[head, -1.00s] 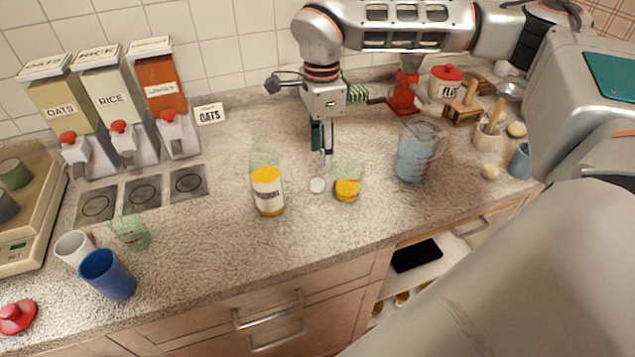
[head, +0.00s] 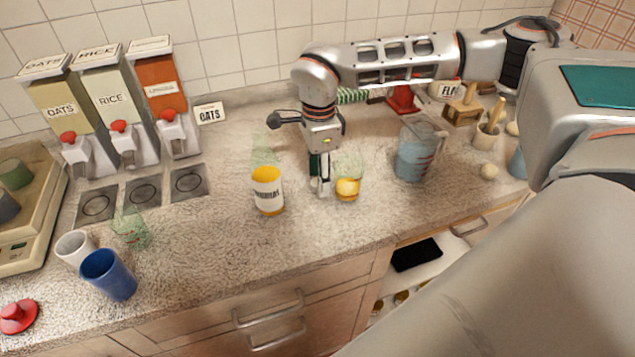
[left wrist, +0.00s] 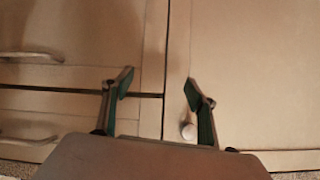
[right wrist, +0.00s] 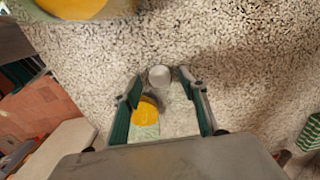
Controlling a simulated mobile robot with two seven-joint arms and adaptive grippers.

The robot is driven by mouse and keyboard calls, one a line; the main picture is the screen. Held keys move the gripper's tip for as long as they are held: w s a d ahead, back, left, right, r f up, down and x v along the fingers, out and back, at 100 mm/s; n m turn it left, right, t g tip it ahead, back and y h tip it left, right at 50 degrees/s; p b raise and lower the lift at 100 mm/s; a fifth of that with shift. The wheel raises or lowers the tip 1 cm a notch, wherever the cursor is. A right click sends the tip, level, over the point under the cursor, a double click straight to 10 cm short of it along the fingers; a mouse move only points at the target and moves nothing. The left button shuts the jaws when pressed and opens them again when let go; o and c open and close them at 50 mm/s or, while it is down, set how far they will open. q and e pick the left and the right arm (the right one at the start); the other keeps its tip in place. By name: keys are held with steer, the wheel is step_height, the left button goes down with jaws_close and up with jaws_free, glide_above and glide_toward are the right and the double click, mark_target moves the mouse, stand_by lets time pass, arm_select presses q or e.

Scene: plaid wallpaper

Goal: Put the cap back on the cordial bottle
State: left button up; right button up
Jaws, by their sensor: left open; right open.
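The cordial bottle (head: 268,193) stands upright on the counter, with orange liquid, a white label and a clear greenish upper part. In the right wrist view, part of the bottle (right wrist: 75,6) shows at the top edge. The small round white cap (right wrist: 160,76) lies on the counter between my right fingertips; in the head view the gripper mostly hides it. My right gripper (head: 320,188) is open, pointing down low over the counter, right of the bottle. My left gripper (left wrist: 158,88) is open and empty before the cabinet fronts.
A glass with orange liquid (head: 347,188) stands close right of my right gripper. A measuring jug (head: 415,155) stands further right. Cups (head: 108,275), an empty glass (head: 130,230) and dispensers (head: 115,110) are at left. The counter (head: 215,235) before the bottle is clear.

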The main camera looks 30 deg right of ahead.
steer(key=shift+f, duration=0.25)
steer(key=c, duration=0.7)
steer(key=shift+c, duration=0.3)
steer(key=shift+r, duration=0.1)
step_height(320, 180, up, 20)
stand_by(0.5)
